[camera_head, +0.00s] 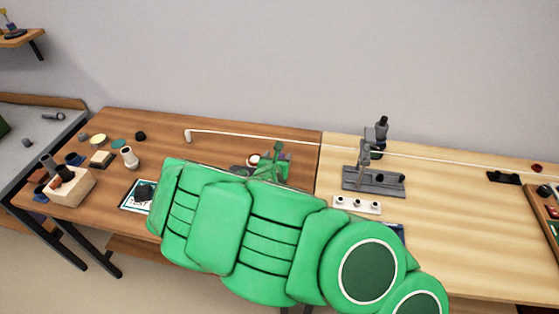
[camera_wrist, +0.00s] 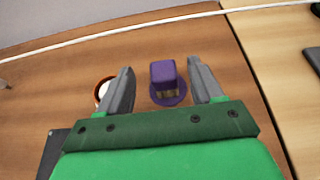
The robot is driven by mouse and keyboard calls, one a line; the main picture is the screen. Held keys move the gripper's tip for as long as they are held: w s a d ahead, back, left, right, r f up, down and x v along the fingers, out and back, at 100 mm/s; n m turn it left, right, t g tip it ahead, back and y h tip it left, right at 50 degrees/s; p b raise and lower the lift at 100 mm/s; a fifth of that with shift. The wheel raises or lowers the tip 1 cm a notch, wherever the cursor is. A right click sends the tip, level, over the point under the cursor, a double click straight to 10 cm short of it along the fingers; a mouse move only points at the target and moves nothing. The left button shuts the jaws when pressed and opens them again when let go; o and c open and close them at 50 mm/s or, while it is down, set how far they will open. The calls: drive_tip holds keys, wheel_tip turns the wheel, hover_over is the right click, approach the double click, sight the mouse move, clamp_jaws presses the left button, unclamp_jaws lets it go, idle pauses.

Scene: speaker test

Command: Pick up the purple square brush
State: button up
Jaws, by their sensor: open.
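The purple square brush (camera_wrist: 163,72) shows in the wrist view, between the two grey fingers of my gripper (camera_wrist: 160,66). It has a block-shaped purple top, a pale brownish part below it and a round purple base or disc on the wooden table. My gripper is open, with one finger on each side of the brush and a visible gap to both. I cannot tell how high the fingers are above the table. In the head view my green arm hides most of this area, and the brush is not clearly made out.
A small orange-rimmed white round thing (camera_wrist: 103,90) lies just left of the left finger. A white cord (camera_wrist: 120,30) runs across behind the brush. A grey stand (camera_head: 374,180) and a white block with dark knobs (camera_head: 357,205) are on the lighter table at right.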

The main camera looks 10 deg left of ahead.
sight(279, 156)
drive_tip(key=shift+w+d+f, duration=0.1)
drive_tip(key=shift+w+f, duration=0.5)
drive_tip(key=shift+w, duration=0.1)
drive_tip(key=shift+x, duration=1.1)
drive_tip(key=c, duration=1.1)
